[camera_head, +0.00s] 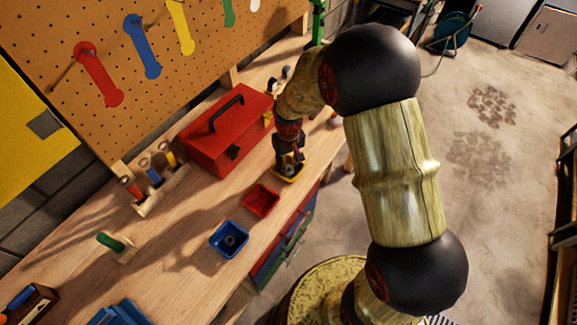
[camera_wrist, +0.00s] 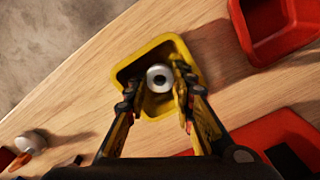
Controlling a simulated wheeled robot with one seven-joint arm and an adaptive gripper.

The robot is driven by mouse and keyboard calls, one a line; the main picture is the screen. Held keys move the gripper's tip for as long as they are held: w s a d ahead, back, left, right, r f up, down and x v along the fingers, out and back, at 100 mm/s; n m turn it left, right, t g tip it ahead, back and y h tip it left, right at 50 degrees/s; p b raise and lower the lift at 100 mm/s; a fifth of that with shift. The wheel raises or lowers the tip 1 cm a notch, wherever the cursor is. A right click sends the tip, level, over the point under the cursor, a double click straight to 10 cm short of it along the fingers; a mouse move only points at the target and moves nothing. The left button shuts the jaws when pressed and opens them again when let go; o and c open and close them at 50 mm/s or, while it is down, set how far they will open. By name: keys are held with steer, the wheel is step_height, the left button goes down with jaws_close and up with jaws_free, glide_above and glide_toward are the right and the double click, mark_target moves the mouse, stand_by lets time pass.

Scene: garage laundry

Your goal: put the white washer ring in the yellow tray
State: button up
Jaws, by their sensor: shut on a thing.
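The white washer ring (camera_wrist: 160,77) is a pale round ring with a dark hole, seen between my fingertips in the wrist view. My gripper (camera_wrist: 156,82) is shut on it, over the yellow tray (camera_wrist: 137,58). In the head view my gripper (camera_head: 290,160) points down at the yellow tray (camera_head: 289,181) near the bench's front edge. The ring appears within the tray's outline; I cannot tell whether it touches the tray floor. My fingers hide part of the tray's near side.
A red tray (camera_head: 262,201) and a blue tray (camera_head: 229,240) holding a dark round part stand to the left. A red toolbox (camera_head: 215,140) stands behind them. Tools hang on the pegboard (camera_head: 130,65). Bare bench lies around the blue tray.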

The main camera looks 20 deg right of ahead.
steer(key=o, duration=0.5)
steer(key=shift+f, duration=0.1)
steer(key=shift+o, duration=0.2)
step_height(320, 180, up, 12)
steer(key=p, duration=0.1)
steer(key=shift+p, duration=0.4)
